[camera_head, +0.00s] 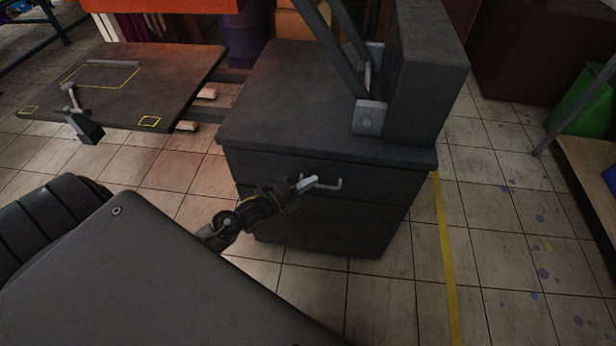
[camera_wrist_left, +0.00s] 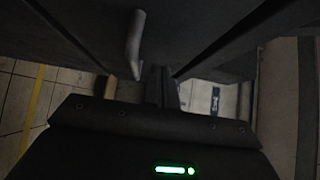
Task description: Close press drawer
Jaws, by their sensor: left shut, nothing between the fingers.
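The dark press cabinet (camera_head: 290,110) stands in the middle of the head view. Its drawer front (camera_head: 370,192) carries a grey bar handle (camera_head: 330,184), and the front looks nearly flush under the cabinet top. I cannot tell whether a small gap is left. My left gripper (camera_head: 308,184) is at the drawer front beside the handle, shut and empty. In the left wrist view, the handle (camera_wrist_left: 135,45) is up and left of the shut fingers (camera_wrist_left: 161,80), apart from them. Whether the fingertips touch the drawer front cannot be seen. My right gripper is out of view.
A flat dark board (camera_head: 115,85) with yellow marks and a handle juts out left of the cabinet. The press column (camera_head: 425,75) rises at the cabinet's right. A wooden table (camera_head: 595,170) and green bin (camera_head: 585,105) stand at far right. Tiled floor is free right of the cabinet.

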